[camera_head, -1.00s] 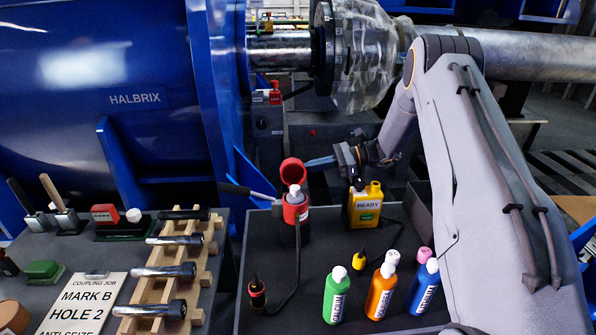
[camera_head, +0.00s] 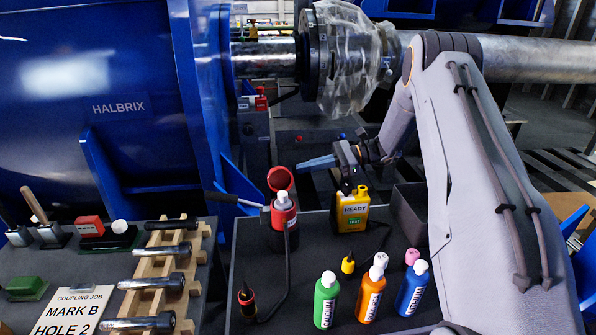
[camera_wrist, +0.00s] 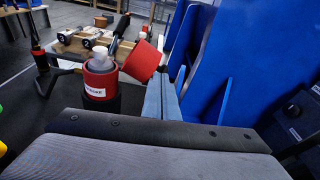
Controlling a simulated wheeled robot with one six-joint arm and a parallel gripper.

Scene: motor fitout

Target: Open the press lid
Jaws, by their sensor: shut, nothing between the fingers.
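The press (camera_head: 284,222) is a black and red cylinder at the back left of the dark right-hand table. A white-topped piece sits in its mouth. Its red round lid (camera_head: 280,178) is swung up and stands tilted open behind the mouth. In the wrist view the press (camera_wrist: 99,81) shows its white label, and the raised lid (camera_wrist: 142,60) leans to the right. My gripper (camera_head: 302,165), with blue fingers, is shut and empty, just right of the lid. In the wrist view the fingers (camera_wrist: 165,93) are close beside the lid; I cannot tell whether they touch.
A black lever (camera_head: 232,200) sticks out left of the press. A yellow READY tester (camera_head: 352,210) stands to its right. Green (camera_head: 326,301), orange (camera_head: 371,295) and blue (camera_head: 412,291) bottles stand in front. A wooden bolt rack (camera_head: 160,272) is on the left table.

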